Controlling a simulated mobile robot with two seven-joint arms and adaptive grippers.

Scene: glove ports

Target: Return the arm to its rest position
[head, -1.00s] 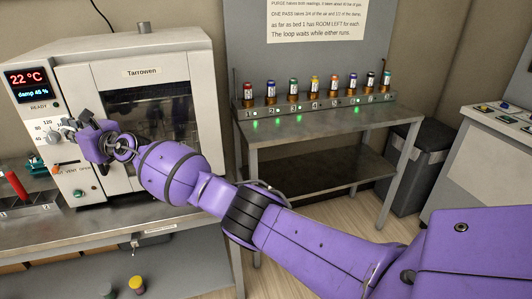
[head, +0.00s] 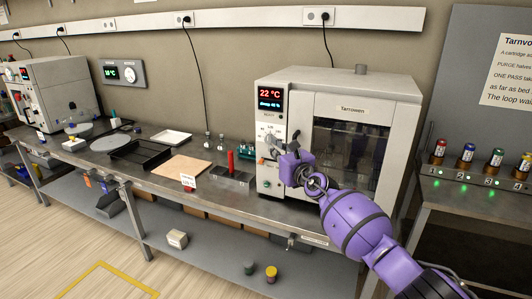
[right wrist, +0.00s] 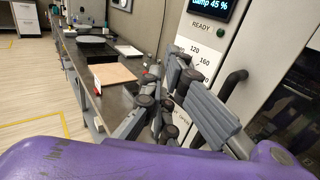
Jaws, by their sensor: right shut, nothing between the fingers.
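My right arm (head: 360,222), purple with dark joints, reaches in from the lower right in the head view. My right gripper (head: 274,146) is shut and empty. In that view it overlaps the control panel of the white Tarrowen oven (head: 375,110), beside the door; whether it touches the panel I cannot tell. In the right wrist view the dark grey fingers (right wrist: 178,72) stand before the panel, near a black door handle (right wrist: 230,86). The oven display (head: 270,98) reads 22 °C and damp 45 %. My left gripper is in neither view.
The bench (head: 130,170) runs left with a tan board (head: 180,169), a black tray (head: 140,153), a red-handled item (head: 230,162) and another oven (head: 65,85). A cartridge rack (head: 475,178) stands at right. The floor (head: 50,240) in front is clear.

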